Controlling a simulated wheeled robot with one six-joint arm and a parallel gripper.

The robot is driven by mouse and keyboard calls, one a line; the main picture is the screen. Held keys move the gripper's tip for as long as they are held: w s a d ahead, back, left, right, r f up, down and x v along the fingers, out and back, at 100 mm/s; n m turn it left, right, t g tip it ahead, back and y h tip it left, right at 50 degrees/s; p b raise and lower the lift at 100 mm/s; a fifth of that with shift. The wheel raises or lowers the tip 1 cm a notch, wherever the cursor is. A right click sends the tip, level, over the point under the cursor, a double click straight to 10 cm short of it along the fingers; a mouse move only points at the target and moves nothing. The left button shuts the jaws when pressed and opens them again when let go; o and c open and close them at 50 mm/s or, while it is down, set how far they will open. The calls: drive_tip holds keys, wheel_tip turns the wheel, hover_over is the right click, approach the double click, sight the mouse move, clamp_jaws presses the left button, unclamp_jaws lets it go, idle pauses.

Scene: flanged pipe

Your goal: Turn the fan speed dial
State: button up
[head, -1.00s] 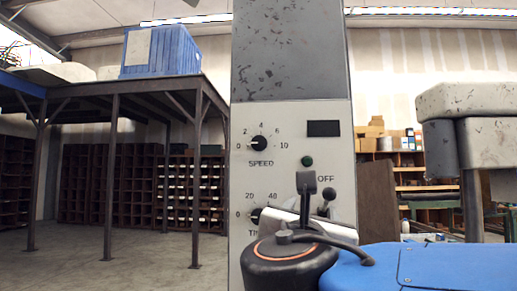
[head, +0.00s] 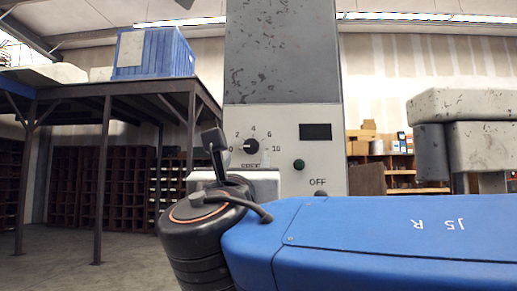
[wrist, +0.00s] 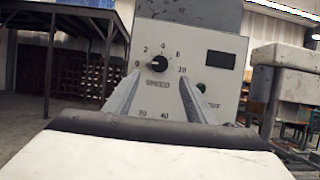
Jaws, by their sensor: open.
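The speed dial (head: 251,147) is a round black knob on the light grey control panel (head: 325,165), with numbers from 0 to 10 around it. Its white mark points left, near the 0. In the wrist view the dial (wrist: 159,60) sits beyond the gap between my two finger tips. My gripper (wrist: 161,77) is open and empty, with a finger on either side below the dial. I cannot tell how far the tips are from the panel.
A dark display (head: 316,132) and a green button (head: 298,164) are right of the dial, above an OFF label. A second scale with 20 and 40 shows low in the wrist view; its knob is hidden. A blue crate (head: 154,52) stands on a raised platform at left.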

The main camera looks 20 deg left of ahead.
sight(251, 146)
drive_tip(key=x, duration=1.1)
drive_tip(key=shift+f, duration=0.1)
drive_tip(key=c, duration=1)
